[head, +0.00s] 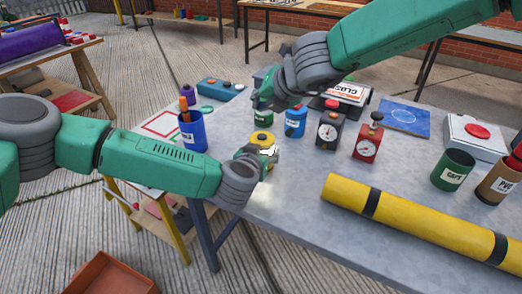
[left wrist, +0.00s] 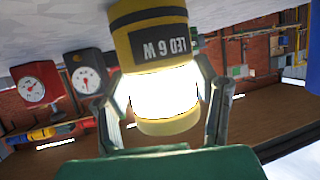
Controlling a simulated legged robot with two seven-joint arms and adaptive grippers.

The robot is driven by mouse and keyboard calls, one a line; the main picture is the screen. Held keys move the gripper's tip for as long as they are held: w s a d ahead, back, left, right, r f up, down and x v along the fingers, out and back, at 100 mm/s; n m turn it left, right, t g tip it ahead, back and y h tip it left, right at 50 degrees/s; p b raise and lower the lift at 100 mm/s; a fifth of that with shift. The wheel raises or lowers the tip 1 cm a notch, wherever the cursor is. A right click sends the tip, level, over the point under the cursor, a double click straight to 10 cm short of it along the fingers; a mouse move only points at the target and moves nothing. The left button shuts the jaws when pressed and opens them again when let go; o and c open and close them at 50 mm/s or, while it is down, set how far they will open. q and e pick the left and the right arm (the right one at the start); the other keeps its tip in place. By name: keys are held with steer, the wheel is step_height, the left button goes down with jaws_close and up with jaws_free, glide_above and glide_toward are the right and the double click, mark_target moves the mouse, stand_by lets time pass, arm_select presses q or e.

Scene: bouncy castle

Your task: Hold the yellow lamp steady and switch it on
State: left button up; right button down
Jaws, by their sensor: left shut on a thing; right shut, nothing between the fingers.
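The yellow lamp (head: 263,137) stands near the left edge of the grey table, with a dark spot on its top. In the left wrist view the lamp (left wrist: 160,45) appears upside down, marked "LED 6 W", and its middle section glows bright white. My left gripper (head: 262,154) is shut around the lamp, with one finger on each side of it in the left wrist view (left wrist: 158,88). My right gripper (head: 266,98) is shut and empty, above and behind the lamp in the head view, close to a dark green can, and apart from the lamp.
A blue cup (head: 193,132) with tools stands left of the lamp. A blue can (head: 295,121), a black dial box (head: 329,130) and a red dial box (head: 367,142) stand to the right. A long yellow roll (head: 420,221) lies in front. Bare tabletop lies between roll and lamp.

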arm_select(q)
steer(key=o, duration=1.5)
steer(key=shift+o, duration=0.2)
